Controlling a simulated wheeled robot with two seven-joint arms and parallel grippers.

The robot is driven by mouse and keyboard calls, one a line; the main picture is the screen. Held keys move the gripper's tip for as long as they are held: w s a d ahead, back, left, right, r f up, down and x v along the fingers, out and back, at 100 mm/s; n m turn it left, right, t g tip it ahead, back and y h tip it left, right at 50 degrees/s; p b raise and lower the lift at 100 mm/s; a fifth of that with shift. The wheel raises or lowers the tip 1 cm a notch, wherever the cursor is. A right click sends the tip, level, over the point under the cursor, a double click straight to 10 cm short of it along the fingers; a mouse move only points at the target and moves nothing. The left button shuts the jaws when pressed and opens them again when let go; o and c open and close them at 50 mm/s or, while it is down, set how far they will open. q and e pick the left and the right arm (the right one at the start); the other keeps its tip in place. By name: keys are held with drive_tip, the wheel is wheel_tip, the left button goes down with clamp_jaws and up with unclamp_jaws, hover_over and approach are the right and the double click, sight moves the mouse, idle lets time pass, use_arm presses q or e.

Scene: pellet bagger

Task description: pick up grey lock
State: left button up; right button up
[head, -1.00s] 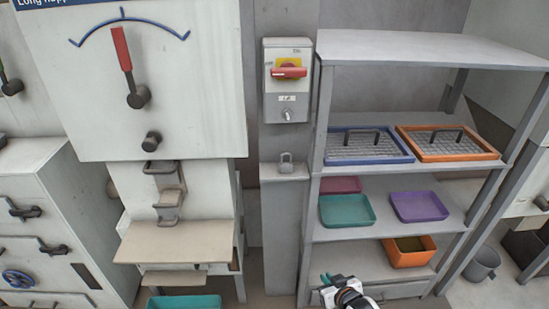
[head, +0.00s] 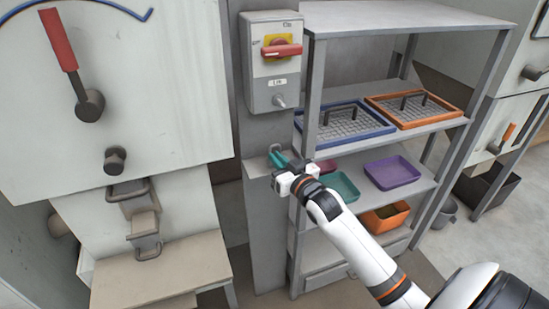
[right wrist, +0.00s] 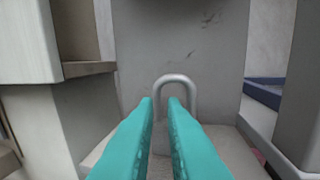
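The grey lock (right wrist: 178,84) stands upright on a small grey ledge in the right wrist view. Its rounded shackle shows just beyond my fingertips, and its body is mostly hidden behind them. In the right wrist view the two teal fingers of my right gripper (right wrist: 161,99) are apart with a narrow gap. The shackle sits slightly right of the gap's centre. I see no clear grip on the lock. My left gripper is not in view.
A switch box (head: 272,62) with a red handle is on the post above the ledge. A shelf (head: 405,20) with blue and orange mesh trays (head: 345,124) stands close on the right. A large pale machine (head: 120,100) is on the left.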

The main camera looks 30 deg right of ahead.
sight(267, 163)
drive_tip(key=shift+w, duration=0.35)
drive_tip(key=w+p, duration=0.1)
drive_tip(key=w, duration=0.3)
drive_tip(key=shift+w+r, duration=0.15)
drive_tip(key=shift+r, duration=0.05)
drive_tip(key=shift+w+f, duration=0.1)
drive_tip(key=shift+w, duration=0.25)
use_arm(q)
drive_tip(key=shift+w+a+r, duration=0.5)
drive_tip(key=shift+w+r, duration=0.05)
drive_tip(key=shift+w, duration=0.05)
use_arm(e)
drive_tip(key=shift+s, duration=0.1)
clamp_jaws()
